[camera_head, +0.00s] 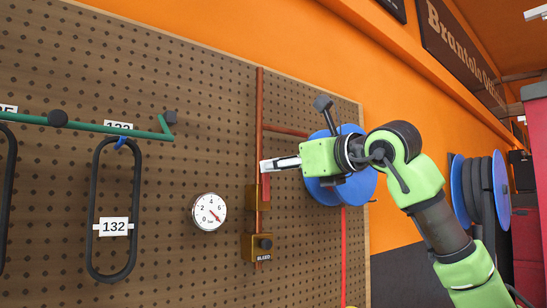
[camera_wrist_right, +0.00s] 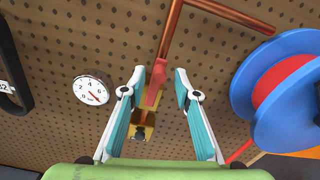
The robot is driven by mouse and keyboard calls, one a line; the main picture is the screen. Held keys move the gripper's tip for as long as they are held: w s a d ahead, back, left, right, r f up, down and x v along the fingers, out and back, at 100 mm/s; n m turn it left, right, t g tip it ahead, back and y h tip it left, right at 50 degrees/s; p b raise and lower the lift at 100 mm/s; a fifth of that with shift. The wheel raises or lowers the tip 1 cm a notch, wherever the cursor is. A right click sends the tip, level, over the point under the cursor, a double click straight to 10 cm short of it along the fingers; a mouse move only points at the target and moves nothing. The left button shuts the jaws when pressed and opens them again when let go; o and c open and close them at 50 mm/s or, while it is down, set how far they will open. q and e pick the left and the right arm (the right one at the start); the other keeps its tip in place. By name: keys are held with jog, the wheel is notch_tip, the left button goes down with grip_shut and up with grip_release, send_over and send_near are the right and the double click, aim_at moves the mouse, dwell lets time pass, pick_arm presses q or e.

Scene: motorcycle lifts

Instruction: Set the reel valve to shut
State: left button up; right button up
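The reel valve has a red lever (camera_head: 265,187) standing along a vertical copper pipe, above a brass body (camera_head: 253,198) on the pegboard. In the right wrist view the red lever (camera_wrist_right: 154,84) points up along the pipe, with brass (camera_wrist_right: 149,119) below it. My right gripper (camera_head: 266,165) reaches in from the right at the lever's upper end. In the wrist view the gripper (camera_wrist_right: 159,76) is open, with a finger on each side of the lever. Contact with the lever cannot be told. My left gripper is not in view.
A pressure gauge (camera_head: 209,213) is left of the pipe. A brass block labelled BLEED (camera_head: 257,247) with a dark knob is below. A blue hose reel (camera_head: 355,190) stands behind my right arm. A black loop tagged 132 (camera_head: 91,220) hangs at left from a green rail (camera_head: 100,127).

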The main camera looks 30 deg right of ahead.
jog(key=shift+w, duration=1.15)
